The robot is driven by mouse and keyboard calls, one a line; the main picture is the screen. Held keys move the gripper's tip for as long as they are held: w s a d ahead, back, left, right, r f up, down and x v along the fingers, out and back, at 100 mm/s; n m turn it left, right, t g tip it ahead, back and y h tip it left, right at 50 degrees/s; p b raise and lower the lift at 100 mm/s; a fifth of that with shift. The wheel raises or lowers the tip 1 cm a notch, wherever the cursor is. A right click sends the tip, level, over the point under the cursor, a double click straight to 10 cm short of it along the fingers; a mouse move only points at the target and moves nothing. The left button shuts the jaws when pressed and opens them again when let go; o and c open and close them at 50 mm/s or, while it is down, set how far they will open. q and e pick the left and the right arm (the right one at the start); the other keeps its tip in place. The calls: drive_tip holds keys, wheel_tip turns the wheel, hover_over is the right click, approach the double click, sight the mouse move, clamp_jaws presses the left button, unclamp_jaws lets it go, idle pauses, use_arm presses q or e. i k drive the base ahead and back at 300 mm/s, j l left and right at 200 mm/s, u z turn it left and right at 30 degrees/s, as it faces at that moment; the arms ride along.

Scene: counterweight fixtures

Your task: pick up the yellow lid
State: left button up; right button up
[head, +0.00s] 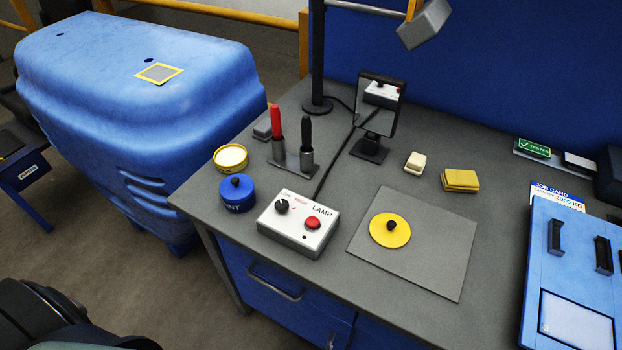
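The yellow lid (378,232) is a flat round disc with a small black knob on top. It lies flat on a grey mat (440,264) on the workbench, towards the mat's left side, and nothing covers it. An open yellow tin (230,163) with pale contents stands at the bench's left edge. A blue tin (238,202) with a blue lid and a black knob stands just in front of it. Neither of my grippers can be made out in the head view.
A lamp control box (296,235) with a red button stands left of the mat. A blue panel (567,262) lies right.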

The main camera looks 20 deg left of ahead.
sight(391, 231)
drive_tip(key=k+l+u, duration=0.65)
drive_tip(key=u, duration=0.2)
drive_tip(key=k, duration=0.05)
